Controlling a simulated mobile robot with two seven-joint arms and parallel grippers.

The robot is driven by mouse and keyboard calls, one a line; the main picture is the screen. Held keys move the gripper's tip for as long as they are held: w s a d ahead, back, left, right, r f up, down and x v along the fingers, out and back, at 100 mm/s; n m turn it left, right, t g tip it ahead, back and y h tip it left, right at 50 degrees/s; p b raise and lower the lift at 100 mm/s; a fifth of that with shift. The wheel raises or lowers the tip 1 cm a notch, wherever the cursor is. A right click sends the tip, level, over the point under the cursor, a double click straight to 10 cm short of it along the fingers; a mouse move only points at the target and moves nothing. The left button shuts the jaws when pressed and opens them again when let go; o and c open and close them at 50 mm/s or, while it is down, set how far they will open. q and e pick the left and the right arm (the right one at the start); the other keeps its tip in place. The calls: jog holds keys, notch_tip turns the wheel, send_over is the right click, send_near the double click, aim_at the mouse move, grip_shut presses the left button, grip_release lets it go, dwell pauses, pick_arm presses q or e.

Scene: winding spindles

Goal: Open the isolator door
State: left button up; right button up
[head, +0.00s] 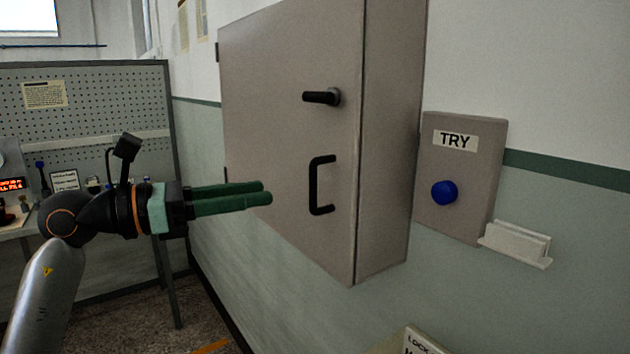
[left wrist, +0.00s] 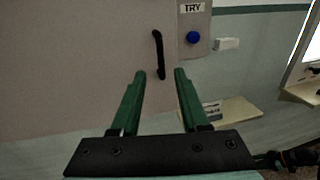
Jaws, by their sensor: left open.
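The isolator door (head: 275,110) is the front face of a grey wall box, and it looks shut in the head view. A black lever (head: 322,97) sits near its right edge and points left. A black D-shaped pull handle (head: 318,186) is below the lever. My left gripper (head: 268,193) is open and empty, in front of the door and left of the pull handle, apart from it. In the left wrist view the pull handle (left wrist: 159,54) stands beyond and between the green fingers (left wrist: 160,75). The lever is not seen there.
Right of the box, a grey TRY panel (head: 470,210) carries a blue button (head: 444,193). A small white holder (head: 515,244) is beside it. A pegboard bench (head: 110,90) stands at the left. A pale shelf (left wrist: 235,116) is lower on the wall.

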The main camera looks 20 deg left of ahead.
aim_at(312, 210)
pick_arm(q)
jog(key=p+x, duration=0.2)
jog(key=x, duration=0.8)
jog(key=shift+s+p, duration=0.1)
jog(key=shift+p, duration=0.25)
grip_shut()
jog(key=shift+a, duration=0.1)
dwell(0.7)
